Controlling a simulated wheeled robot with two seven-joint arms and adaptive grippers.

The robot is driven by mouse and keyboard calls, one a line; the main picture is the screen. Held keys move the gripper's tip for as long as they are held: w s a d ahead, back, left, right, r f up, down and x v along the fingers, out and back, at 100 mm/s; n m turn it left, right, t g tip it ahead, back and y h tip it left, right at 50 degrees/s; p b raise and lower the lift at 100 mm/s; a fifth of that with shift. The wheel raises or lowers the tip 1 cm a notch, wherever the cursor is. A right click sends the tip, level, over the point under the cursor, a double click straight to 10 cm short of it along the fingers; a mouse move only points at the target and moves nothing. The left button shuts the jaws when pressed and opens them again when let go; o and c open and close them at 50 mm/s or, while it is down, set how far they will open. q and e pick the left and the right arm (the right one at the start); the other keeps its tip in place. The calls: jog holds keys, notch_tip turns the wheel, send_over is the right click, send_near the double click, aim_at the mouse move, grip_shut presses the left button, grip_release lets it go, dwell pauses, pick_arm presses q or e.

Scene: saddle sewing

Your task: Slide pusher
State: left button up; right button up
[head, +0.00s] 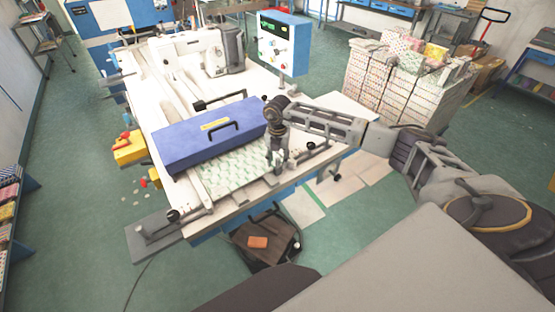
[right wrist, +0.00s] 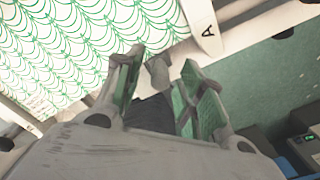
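My right gripper (head: 277,165) reaches down at the front right of the sewing table (head: 345,108), just right of a long blue cover with a black handle (head: 205,135). In the right wrist view the right gripper's fingers (right wrist: 160,70) stand apart. A small grey knob-like piece (right wrist: 157,72) shows in the gap between them; I cannot tell whether they touch it. A pale bar marked "A" (right wrist: 205,30) is beyond the right finger. I cannot tell for sure which part is the pusher. A green-patterned sheet (head: 228,172) lies on the table. My left gripper is not in view.
A control box (head: 284,42) rises behind the table, and a patterned stack (head: 395,85) stands at right. A rail with a black knob (head: 173,215) is at the front left corner.

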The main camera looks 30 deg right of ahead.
notch_tip(320, 180, up, 12)
jog(key=shift+f, duration=0.15)
dwell(0.5)
jog(key=shift+a, duration=0.1)
dwell(0.4)
